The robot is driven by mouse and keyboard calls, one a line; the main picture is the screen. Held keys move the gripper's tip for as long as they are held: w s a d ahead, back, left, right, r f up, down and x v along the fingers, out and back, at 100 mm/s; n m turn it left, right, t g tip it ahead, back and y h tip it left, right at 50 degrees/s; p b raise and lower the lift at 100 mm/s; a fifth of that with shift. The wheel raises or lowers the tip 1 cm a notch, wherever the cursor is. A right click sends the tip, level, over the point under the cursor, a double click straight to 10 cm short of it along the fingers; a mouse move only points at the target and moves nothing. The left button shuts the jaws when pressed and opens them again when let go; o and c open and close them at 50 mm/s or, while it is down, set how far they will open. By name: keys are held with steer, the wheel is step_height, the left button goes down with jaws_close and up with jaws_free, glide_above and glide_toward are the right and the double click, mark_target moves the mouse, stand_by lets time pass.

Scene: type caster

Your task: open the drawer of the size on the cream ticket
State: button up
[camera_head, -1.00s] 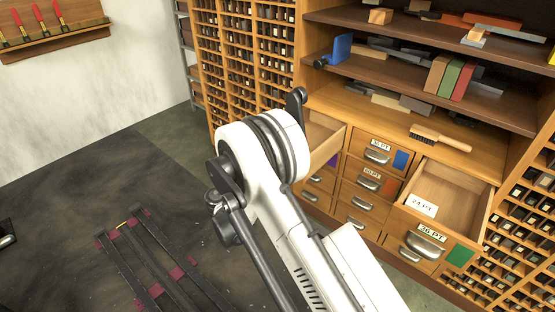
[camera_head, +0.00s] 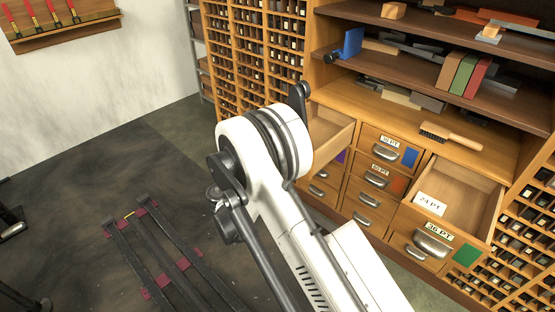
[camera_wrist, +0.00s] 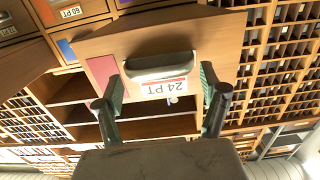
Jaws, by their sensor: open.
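A pale ticket reading 24 PT (camera_head: 429,204) lies in the pulled-out 36 PT drawer (camera_head: 464,256) at the right of the cabinet. Another drawer (camera_head: 333,133) at the upper left of the drawer block stands pulled out, its front hidden by my arm. In the wrist view, upside down, a drawer front labelled 24 PT (camera_wrist: 166,86) has a pink patch and a metal cup handle (camera_wrist: 160,64). My gripper (camera_wrist: 162,90) is open, with a finger on either side of this handle. I cannot tell whether they touch it. The head view hides my gripper behind my arm.
Shut drawers marked 30 PT (camera_head: 390,150) and 60 PT (camera_head: 377,176) lie between the two open ones. A brush (camera_head: 450,136) lies on the ledge above. Type cases flank the cabinet. A dark low frame (camera_head: 165,250) is at lower left.

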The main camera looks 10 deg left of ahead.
steer(key=v, duration=1)
steer(key=shift+s+a, duration=0.1)
steer(key=s+d+r+n+g+y, duration=0.1)
steer(key=d+r+n+g+y, duration=0.15)
steer(key=d+r, duration=0.85)
steer(key=d+r+n+g+y, duration=0.15)
steer(key=d+r+g, duration=0.25)
steer(key=d+r, duration=0.7)
steer(key=s+d+r+n+g+y, duration=0.1)
steer(key=s+d+n+g+y, duration=0.15)
steer(key=s+d, duration=1)
steer(key=s+d+t+y, duration=0.1)
steer(key=s+d+y, duration=0.25)
steer(key=s, duration=1.15)
step_height(320, 180, up, 18)
steer(key=a+p, duration=0.1)
steer(key=p, duration=1.7)
